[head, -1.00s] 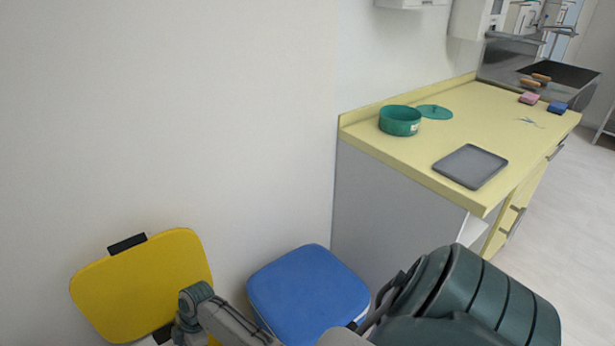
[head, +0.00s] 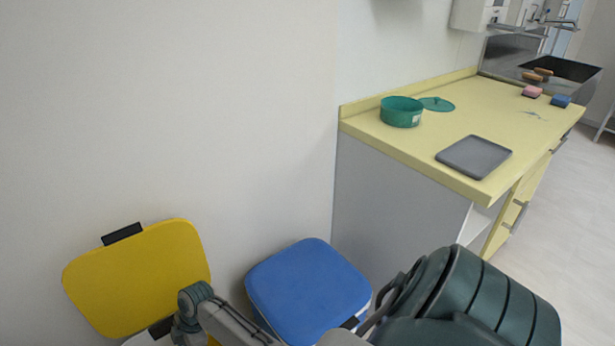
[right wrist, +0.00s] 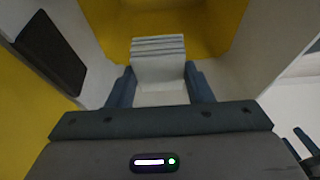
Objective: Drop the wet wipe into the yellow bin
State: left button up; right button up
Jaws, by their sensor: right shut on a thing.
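The yellow bin's lid (head: 140,275) stands raised against the wall at the lower left of the head view; little of the bin's body shows there. In the right wrist view, the bin's pale walls and yellow inside (right wrist: 205,25) lie beyond my right gripper (right wrist: 160,85). That gripper is shut on the wet wipe (right wrist: 158,58), a white, layered folded piece between its two dark fingers. The wipe appears over the bin's opening; its exact height is unclear. In the head view my right arm reaches left to the bin, its gripper out of sight. My left gripper is not in view.
A blue-lidded bin (head: 308,288) stands shut just right of the yellow one, close to my arm. A yellow-topped counter (head: 400,148) holds a green pot (head: 401,112), its lid (head: 436,104) and a grey tray (head: 474,157). Open floor lies at the far right.

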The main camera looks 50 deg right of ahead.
jog(key=o, duration=1)
jog(key=shift+c, duration=0.2)
jog(key=shift+d+r, duration=0.15)
jog(key=shift+r, duration=0.15)
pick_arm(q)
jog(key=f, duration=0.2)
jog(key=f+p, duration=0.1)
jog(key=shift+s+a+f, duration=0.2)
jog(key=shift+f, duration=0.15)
pick_arm(e)
jog(key=v, duration=1)
